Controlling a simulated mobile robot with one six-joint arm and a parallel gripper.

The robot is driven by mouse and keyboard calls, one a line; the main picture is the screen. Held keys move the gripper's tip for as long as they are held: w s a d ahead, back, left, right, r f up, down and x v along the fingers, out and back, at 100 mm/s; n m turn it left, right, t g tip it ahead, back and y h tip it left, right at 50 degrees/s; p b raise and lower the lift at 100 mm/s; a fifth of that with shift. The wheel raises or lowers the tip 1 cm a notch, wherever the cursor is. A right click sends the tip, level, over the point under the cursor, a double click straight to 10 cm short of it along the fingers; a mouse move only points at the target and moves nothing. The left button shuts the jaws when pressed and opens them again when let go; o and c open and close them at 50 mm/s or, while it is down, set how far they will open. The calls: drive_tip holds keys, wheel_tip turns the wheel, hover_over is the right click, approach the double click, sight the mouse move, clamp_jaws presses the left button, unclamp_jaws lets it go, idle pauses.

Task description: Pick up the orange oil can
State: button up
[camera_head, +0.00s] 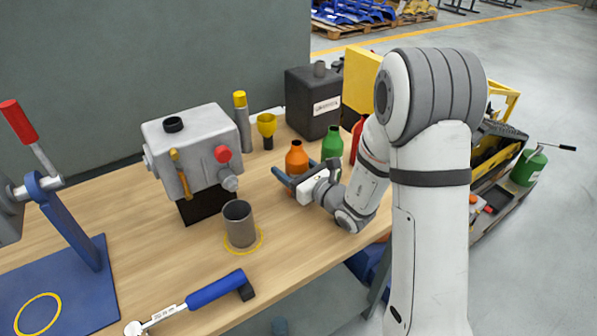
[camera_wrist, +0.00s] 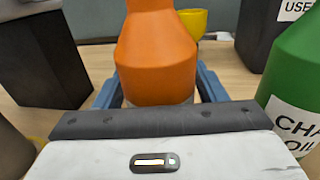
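The orange oil can (camera_head: 296,158) stands upright on the wooden workbench. In the wrist view the orange can (camera_wrist: 157,55) fills the middle, its top cut off by the frame edge. My gripper (camera_head: 293,172) is low over the bench at the can, with one blue finger on each side of it. In the wrist view my gripper (camera_wrist: 160,85) is open around the can's lower body, with narrow gaps beside it. The far fingertips are partly hidden by the can.
A green oil can (camera_head: 332,143) stands close right of my gripper, with a red can (camera_head: 357,138) beyond. A yellow funnel (camera_head: 267,124) and black canister (camera_head: 314,105) are behind. A grey machine (camera_head: 192,140) and metal cup (camera_head: 239,222) stand left.

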drive_tip(key=c, duration=0.9)
drive_tip(key=shift+r, duration=0.15)
